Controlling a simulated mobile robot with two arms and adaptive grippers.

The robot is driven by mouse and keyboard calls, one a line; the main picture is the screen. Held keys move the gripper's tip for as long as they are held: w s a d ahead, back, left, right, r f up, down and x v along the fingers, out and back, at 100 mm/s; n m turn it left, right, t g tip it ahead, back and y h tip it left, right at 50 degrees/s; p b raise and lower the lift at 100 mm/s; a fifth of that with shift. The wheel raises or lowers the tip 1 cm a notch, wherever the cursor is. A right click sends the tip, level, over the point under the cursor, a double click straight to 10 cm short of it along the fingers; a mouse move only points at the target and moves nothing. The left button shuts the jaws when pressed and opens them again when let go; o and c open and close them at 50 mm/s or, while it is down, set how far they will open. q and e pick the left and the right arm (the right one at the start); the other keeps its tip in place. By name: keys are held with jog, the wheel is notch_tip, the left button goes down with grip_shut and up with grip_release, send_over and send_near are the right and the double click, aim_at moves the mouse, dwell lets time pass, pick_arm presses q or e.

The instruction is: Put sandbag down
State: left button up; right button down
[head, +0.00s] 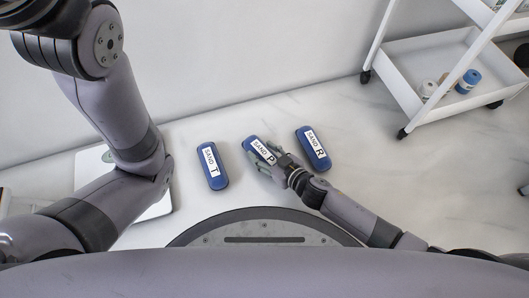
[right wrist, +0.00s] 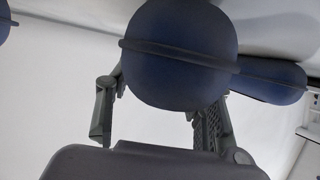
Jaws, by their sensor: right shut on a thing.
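Three blue sandbags with white labels are over the pale floor in the head view. The sandbag marked P (head: 262,151) is in the middle, the sandbag marked T (head: 213,166) to its left and the sandbag marked R (head: 314,149) to its right. My right gripper (head: 279,163) is shut on the near end of sandbag P. In the right wrist view that rounded blue end (right wrist: 180,55) fills the space between the two fingers. I cannot tell whether P touches the floor. My left arm shows, but its gripper does not.
A white flat scale (head: 152,212) lies on the floor at left, partly behind my left arm. A white wheeled cart (head: 405,88) stands at the upper right, with small rolls (head: 468,81) on its lower shelf. The floor (head: 400,175) right of sandbag R is clear.

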jog(key=c, duration=0.8)
grip_release()
jog(key=shift+f, duration=0.1)
jog(key=shift+o, duration=0.2)
jog(key=shift+s+d+r, duration=0.1)
jog(key=shift+r, duration=0.2)
jog(key=p+v, duration=0.5)
jog(key=v, duration=0.4)
jog(key=shift+s+d+r+p, duration=0.1)
jog(key=shift+s+r+p, duration=0.1)
jog(key=shift+p, duration=0.15)
jog(key=shift+p+v, duration=0.4)
jog(key=shift+v, duration=0.7)
